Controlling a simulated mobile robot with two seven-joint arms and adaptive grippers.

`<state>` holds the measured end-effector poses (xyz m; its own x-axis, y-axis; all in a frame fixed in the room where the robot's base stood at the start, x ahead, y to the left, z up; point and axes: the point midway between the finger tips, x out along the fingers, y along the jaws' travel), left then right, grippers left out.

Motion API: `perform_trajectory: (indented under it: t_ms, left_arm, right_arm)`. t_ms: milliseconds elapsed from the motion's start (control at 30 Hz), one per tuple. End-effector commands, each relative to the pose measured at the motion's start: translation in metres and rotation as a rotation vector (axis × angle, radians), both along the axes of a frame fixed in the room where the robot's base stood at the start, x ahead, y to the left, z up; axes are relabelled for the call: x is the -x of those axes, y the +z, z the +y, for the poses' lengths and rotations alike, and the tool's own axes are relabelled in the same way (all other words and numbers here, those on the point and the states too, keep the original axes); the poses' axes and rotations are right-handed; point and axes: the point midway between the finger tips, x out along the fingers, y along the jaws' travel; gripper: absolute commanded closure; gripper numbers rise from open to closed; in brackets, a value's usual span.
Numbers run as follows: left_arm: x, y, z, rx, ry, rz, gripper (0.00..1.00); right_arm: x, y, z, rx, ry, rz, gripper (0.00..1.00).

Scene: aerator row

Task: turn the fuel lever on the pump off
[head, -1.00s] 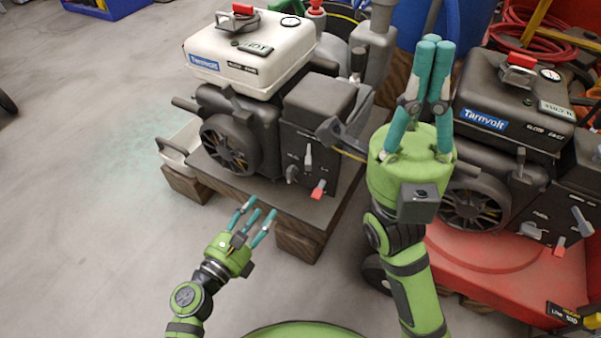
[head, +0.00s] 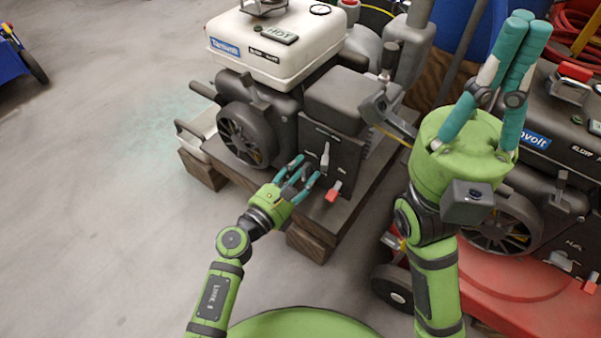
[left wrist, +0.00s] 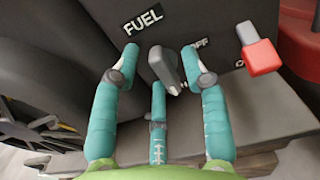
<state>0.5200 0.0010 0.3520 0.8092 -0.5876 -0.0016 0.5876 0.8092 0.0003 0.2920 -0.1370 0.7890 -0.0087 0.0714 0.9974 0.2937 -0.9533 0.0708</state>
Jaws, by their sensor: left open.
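The pump with the white tank (head: 275,50) stands on a wooden pallet, its dark control panel facing me. The grey fuel lever (left wrist: 163,68) sits under the FUEL label (left wrist: 143,18) in the left wrist view. Its lower end is by a partly hidden label ending in N; a partly covered OFF label is to its right. My left gripper (head: 303,170) is open, its fingers spread around the lever. Contact cannot be told. My right gripper (head: 524,28) points up, empty, its fingers together, to the right of the pump.
A red switch (left wrist: 260,50) is right of the lever; it also shows in the head view (head: 334,190). A taller grey lever (head: 325,158) stands on the panel. A second machine on a red base (head: 520,265) is at right.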

Motion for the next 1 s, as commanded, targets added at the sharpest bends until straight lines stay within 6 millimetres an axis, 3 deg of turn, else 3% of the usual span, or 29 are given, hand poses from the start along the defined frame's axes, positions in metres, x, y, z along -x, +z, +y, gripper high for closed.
perform_trajectory:
  t_ms: [133, 233, 267, 700, 1000]
  left_arm:
    - [0.0001, 0.0001, 0.0001, 0.000, 0.000, 0.000, 0.55]
    - [0.0002, 0.0001, 0.0000, 0.000, 0.000, 0.000, 0.95]
    - [0.0002, 0.0001, 0.0003, 0.000, 0.000, 0.000, 1.00]
    - [-0.0009, 0.0009, 0.0022, 0.022, 0.006, 0.016, 1.00]
    - [-0.0018, 0.0014, 0.0035, 0.160, 0.008, 0.116, 1.00]
  right_arm:
    - [0.0001, 0.0003, 0.0001, 0.000, 0.000, 0.000, 1.00]
    - [0.0002, 0.0003, 0.0001, 0.000, 0.000, 0.000, 1.00]
    - [0.0002, 0.0003, 0.0001, 0.000, 0.000, 0.000, 1.00]
    - [0.0009, 0.0025, -0.0002, -0.001, 0.000, -0.003, 1.00]
    - [0.0006, 0.0007, -0.0018, -0.009, 0.003, 0.022, 1.00]
